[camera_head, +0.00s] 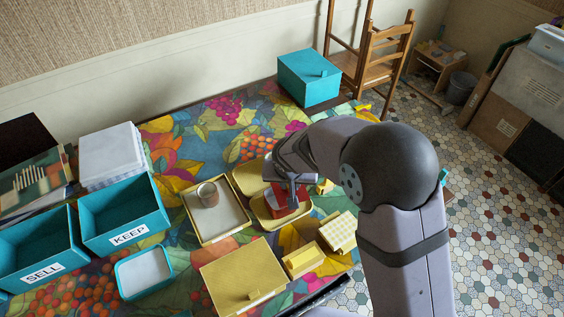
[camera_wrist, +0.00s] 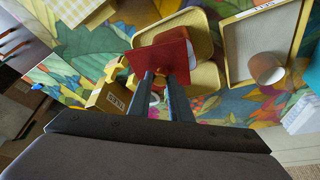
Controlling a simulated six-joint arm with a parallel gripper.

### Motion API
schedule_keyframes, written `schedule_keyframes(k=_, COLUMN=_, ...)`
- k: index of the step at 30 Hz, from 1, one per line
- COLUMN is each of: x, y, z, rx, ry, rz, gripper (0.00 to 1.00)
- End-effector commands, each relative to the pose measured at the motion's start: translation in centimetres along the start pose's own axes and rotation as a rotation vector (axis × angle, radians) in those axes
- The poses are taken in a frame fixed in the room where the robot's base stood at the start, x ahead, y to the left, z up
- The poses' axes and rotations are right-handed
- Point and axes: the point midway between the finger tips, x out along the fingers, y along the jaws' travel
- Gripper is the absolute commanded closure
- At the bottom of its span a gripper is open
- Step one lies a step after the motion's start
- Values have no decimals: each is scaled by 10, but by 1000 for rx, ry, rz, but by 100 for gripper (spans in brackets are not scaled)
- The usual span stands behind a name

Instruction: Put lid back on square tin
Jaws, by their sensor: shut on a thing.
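My gripper (camera_head: 291,202) is low over the patterned table, above a rounded yellow tray (camera_head: 265,222). In the wrist view my gripper (camera_wrist: 166,76) is shut on a flat red square piece (camera_wrist: 150,58), which looks like a lid. It is tilted in that view. Red also shows under the fingers in the head view (camera_head: 280,196). A pale, partly hidden item shows just beyond the red piece in the wrist view. I cannot tell whether it is the square tin, nor whether the red piece touches anything below. The rounded yellow tray also shows in the wrist view (camera_wrist: 204,42).
A teal box (camera_head: 309,78) is at the back; KEEP (camera_head: 126,238) and SELL (camera_head: 42,273) bins are left.

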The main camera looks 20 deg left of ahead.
Motion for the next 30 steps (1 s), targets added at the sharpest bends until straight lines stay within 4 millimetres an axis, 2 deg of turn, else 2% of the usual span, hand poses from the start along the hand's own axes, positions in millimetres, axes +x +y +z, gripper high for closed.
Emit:
schedule_keyframes(k=1, x=7, y=-6, z=0, rx=-36, ry=1, rz=-15, gripper=100)
schedule_keyframes(k=12, x=7, y=-29, z=-24, rx=-129, ry=4, rz=-55, gripper=100)
schedule_keyframes(k=23, x=10, y=-29, z=-23, rx=-140, ry=3, rz=-58, gripper=100)
schedule_keyframes(k=30, x=21, y=-29, z=-18, rx=-140, ry=2, rz=-58, gripper=100)
